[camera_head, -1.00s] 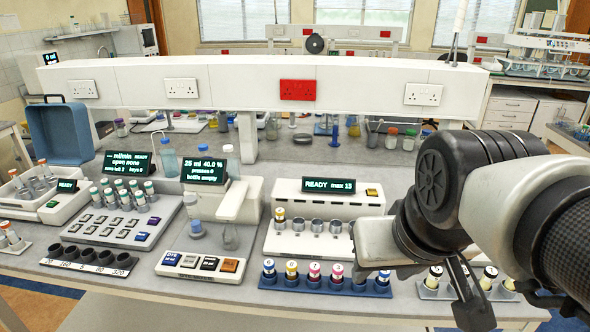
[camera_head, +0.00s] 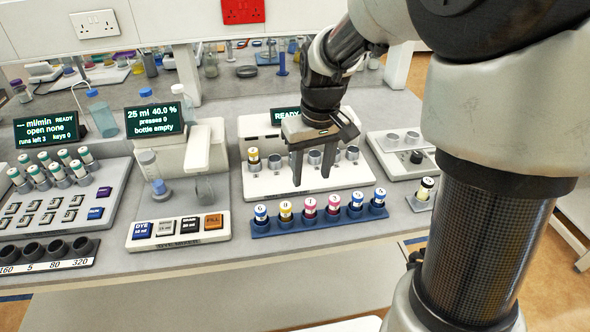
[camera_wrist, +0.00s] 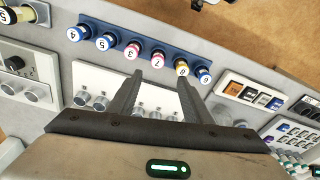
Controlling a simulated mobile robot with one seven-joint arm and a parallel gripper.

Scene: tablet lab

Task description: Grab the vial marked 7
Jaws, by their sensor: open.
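A blue rack (camera_head: 318,222) at the front of the bench holds a row of upright vials with coloured bands and numbered white caps. The magenta-banded vial (camera_head: 309,208) in the row appears to be marked 7, also in the wrist view (camera_wrist: 158,55). My gripper (camera_head: 311,179) is open and empty, pointing down above the bench behind the rack. In the wrist view its fingers (camera_wrist: 159,78) reach toward the magenta vial, apart from it.
A white station (camera_head: 262,185) with metal sockets and one yellow-banded vial (camera_head: 254,158) stands behind the rack, under my gripper. A button panel (camera_head: 180,231) lies left of the rack. Another vial (camera_head: 425,188) stands to the right.

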